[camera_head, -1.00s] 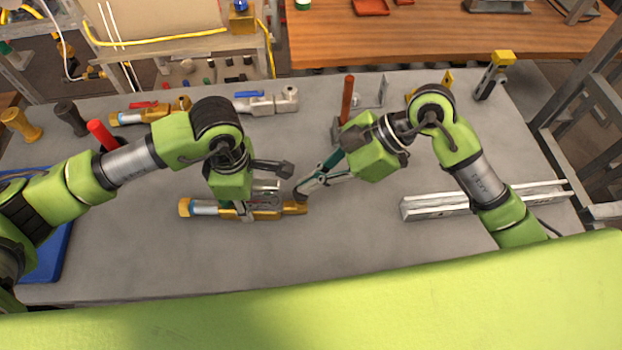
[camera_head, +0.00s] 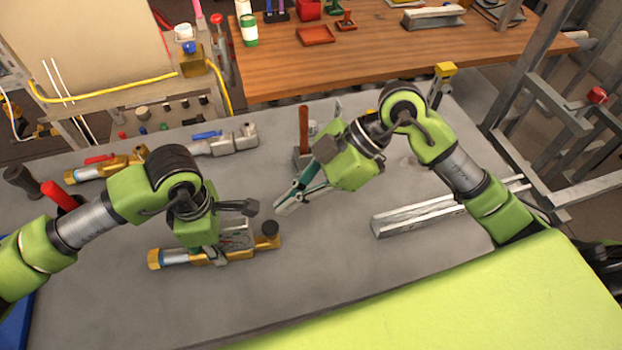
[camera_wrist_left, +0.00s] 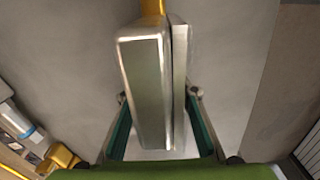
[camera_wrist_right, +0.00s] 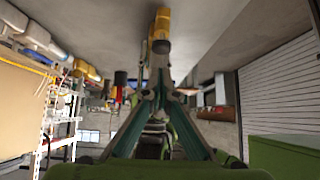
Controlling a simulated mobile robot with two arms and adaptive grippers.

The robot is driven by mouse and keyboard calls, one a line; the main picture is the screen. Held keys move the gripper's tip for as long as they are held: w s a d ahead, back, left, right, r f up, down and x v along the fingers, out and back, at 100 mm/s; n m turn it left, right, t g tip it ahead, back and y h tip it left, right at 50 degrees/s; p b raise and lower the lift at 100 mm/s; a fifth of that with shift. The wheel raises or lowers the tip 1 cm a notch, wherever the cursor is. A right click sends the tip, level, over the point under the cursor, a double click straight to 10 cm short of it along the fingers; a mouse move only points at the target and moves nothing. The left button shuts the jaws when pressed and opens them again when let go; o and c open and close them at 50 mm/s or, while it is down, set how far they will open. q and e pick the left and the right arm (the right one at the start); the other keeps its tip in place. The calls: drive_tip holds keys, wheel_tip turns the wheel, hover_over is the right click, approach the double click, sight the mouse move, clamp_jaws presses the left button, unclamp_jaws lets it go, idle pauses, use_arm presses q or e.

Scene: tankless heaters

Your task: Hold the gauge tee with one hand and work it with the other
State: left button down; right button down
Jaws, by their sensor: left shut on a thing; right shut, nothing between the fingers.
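The gauge tee (camera_head: 245,254) is a long brass and silver fitting with a black knob (camera_head: 270,228) on its right end. My left gripper (camera_head: 216,257) is shut on its middle, coming from above. In the left wrist view a grey metal block (camera_wrist_left: 146,90) and a strip of brass fill the space between the fingers. I cannot tell whether the tee touches the table. My right gripper (camera_head: 279,210) is shut and empty, just above and right of the knob, apart from it. The right wrist view shows the knob (camera_wrist_right: 161,46) and brass end beyond the fingertips.
On the grey table (camera_head: 330,260) lie a metal channel (camera_head: 425,217) at right, a brass valve with a red handle (camera_head: 105,168) and a grey one with a blue handle (camera_head: 228,142) at back left. A brown-handled tool (camera_head: 303,135) stands behind my right gripper. The table's front middle is clear.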

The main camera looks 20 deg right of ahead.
drive_tip(key=v, duration=0.7)
drive_tip(key=shift+r, duration=0.15)
idle(2.0)
wheel_tip(320, 180, up, 2)
drive_tip(key=shift+r, duration=0.1)
hover_over(265, 227)
drive_tip(key=d, duration=0.3)
wheel_tip(265, 227, down, 7)
drive_tip(key=shift+f, duration=2.1)
